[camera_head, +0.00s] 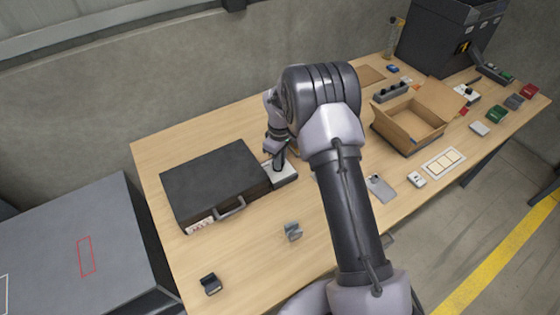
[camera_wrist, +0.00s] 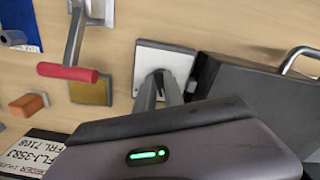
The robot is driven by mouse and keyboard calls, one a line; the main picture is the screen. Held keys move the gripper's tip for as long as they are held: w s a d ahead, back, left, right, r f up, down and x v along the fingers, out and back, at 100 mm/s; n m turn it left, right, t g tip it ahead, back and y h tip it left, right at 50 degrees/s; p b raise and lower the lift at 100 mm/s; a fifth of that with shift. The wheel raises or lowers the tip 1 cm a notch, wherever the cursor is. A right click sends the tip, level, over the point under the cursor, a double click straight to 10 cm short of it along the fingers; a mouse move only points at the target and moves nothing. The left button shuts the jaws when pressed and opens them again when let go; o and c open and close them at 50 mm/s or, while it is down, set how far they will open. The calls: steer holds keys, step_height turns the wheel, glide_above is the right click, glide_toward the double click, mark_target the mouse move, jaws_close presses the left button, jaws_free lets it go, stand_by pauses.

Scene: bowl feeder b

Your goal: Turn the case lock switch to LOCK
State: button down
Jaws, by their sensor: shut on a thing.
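The black case (camera_head: 215,180) lies shut on the wooden table at the left, its handle toward the front. Beside its right edge is a pale square plate (camera_head: 286,180), which I take to be the base of the case lock switch. The plate also shows in the wrist view (camera_wrist: 180,60), next to the dark case (camera_wrist: 255,90). My gripper (camera_head: 279,166) points down at the plate, with its fingers (camera_wrist: 160,88) close together over the plate's middle. It is shut on the switch's knob, which the fingers mostly hide. I cannot read the switch's position or any markings.
A red-handled lever (camera_wrist: 68,72) stands near the plate in the wrist view, with an orange block (camera_wrist: 27,105) beyond it. A grey bracket (camera_head: 292,231) and a small dark block (camera_head: 210,284) lie in front. An open cardboard box (camera_head: 405,125) stands right of my arm.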

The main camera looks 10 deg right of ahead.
steer(key=m, duration=0.3)
steer(key=shift+a+m+b, duration=0.1)
steer(key=shift+m+b, duration=0.2)
steer(key=shift+b, duration=0.1)
steer(key=m, duration=0.3)
steer(key=shift+s+a+m+b, duration=0.1)
steer(key=shift+m+b, duration=0.2)
steer(key=shift+b, duration=0.1)
steer(key=m, duration=0.2)
steer(key=m+b, duration=0.1)
steer(key=m, duration=0.3)
steer(key=shift+a, duration=0.25)
steer(key=shift+m, duration=0.3)
steer(key=c, duration=1.4)
jaws_free()
steer(key=shift+c, duration=0.2)
step_height(320, 180, up, 18)
steer(key=p, duration=0.4)
steer(key=shift+f, duration=0.25)
